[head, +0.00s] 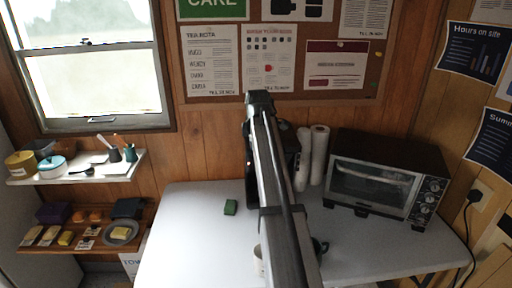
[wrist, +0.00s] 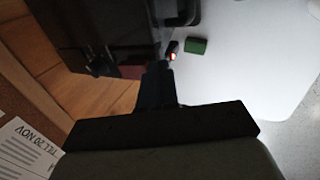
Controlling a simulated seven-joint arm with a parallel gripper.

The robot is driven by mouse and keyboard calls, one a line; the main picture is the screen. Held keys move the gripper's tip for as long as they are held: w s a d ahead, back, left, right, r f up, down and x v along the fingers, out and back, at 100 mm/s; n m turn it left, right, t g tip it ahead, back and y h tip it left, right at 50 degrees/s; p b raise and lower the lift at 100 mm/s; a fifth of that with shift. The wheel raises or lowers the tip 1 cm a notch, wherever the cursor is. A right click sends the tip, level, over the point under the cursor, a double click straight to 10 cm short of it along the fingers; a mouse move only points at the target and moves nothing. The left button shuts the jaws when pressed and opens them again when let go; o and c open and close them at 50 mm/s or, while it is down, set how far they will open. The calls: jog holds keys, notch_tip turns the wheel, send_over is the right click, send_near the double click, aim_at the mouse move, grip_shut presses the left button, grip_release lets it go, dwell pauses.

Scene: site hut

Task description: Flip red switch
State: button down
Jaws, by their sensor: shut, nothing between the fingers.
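My gripper (wrist: 160,68) shows in the wrist view as a dark, narrow shape with its fingers together and empty. Its tips are beside a dark machine (wrist: 95,22), close to a small orange-and-white lit spot (wrist: 173,47). This spot may be the red switch, but it is too small to tell, and I cannot tell whether the fingers touch it. In the head view my arm hides my gripper and most of the dark machine (head: 290,142) at the back of the table. No red switch shows clearly there.
A green block (head: 230,207) lies on the white table (head: 180,230). White paper rolls (head: 319,152) and a toaster oven (head: 375,178) stand right of my arm. A mug (head: 258,262) is partly hidden by it. Shelves (head: 120,170) hang at left. The table's left part is mostly clear.

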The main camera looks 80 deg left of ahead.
jog(key=shift+a, duration=0.2)
jog(key=shift+a+r+h, duration=0.35)
jog(key=shift+a+h, duration=0.25)
jog(key=shift+a+r, duration=0.1)
jog(key=shift+r, duration=0.65)
jog(key=d+v, duration=0.2)
jog(key=v, duration=0.9)
dwell(0.4)
